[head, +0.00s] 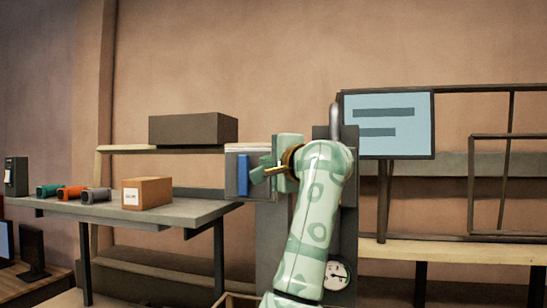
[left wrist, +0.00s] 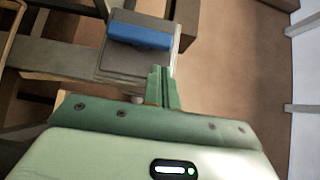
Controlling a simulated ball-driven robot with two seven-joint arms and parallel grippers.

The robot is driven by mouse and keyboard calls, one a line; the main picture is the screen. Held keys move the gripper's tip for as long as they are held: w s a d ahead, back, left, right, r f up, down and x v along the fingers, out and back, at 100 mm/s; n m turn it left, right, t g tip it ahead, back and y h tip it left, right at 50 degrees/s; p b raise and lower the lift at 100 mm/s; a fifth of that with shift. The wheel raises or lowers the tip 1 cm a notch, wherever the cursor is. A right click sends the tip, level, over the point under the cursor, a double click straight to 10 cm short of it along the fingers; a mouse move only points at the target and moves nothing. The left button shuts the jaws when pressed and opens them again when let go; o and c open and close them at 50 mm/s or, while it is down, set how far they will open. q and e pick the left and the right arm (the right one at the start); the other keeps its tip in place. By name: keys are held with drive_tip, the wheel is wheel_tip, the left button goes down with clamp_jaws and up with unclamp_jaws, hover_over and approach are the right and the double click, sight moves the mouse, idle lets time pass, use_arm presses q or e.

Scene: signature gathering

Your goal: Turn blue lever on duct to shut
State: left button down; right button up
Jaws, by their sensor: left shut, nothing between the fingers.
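The blue lever (head: 243,175) stands upright on the grey face of the duct (head: 271,220) in the head view. In the left wrist view the blue lever (left wrist: 140,36) lies across a grey box-like part, beyond the fingertips. My left gripper (head: 258,176) is just right of the lever in the head view, its green fingers pointing left at it. In the left wrist view the gripper's fingers (left wrist: 160,72) are together with nothing between them, and seem apart from the lever. My arm hides part of the duct. My right gripper is in neither view.
A table (head: 190,211) at the left holds a cardboard box (head: 147,193) and several scanner-like tools. A dark box (head: 193,129) sits on a shelf behind. A screen (head: 388,125) stands right of my arm. A round gauge (head: 337,275) is low on the duct.

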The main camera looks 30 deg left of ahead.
sight(246, 175)
use_arm(q)
drive_tip(key=shift+p+x, duration=0.8)
drive_tip(key=shift+x, duration=1.95)
drive_tip(key=shift+s+a, duration=0.1)
drive_tip(key=shift+s, duration=0.05)
